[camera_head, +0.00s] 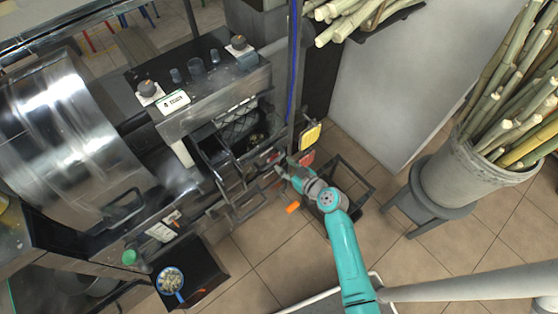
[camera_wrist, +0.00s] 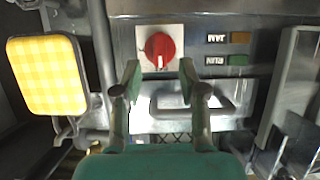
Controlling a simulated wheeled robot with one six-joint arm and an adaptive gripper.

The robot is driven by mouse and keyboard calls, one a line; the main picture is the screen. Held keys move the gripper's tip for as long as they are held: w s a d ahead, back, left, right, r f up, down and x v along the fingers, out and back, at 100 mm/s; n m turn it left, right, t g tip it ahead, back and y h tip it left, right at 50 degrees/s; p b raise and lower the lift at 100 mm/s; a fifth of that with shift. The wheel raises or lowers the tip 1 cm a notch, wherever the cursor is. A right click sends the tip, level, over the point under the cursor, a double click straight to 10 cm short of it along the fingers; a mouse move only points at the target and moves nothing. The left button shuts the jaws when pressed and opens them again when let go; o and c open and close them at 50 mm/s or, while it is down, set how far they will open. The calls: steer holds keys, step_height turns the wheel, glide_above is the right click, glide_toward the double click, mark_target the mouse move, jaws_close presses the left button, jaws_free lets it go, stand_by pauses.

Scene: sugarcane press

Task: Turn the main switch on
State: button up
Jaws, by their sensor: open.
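The main switch looks to be the red rotary knob (camera_wrist: 160,48) on a white square plate on the grey machine panel, in the upper middle of the wrist view. A pale mark shows at the knob's lower edge. My gripper (camera_wrist: 160,80) is open and empty, with one finger on each side below the knob. The fingers look apart from it, but the depth gap is hard to judge. In the head view my gripper (camera_head: 284,169) is at the machine's front side, and the knob cannot be made out there.
A metal handle (camera_wrist: 225,108) is below. A yellow checked pad (camera_wrist: 48,75) stands left. In the head view a bucket of cane (camera_head: 465,178) stands right; tiled floor (camera_head: 285,265) is open in front.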

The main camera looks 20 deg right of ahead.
mark_target(279, 161)
steer(key=shift+x, duration=2)
jaws_close()
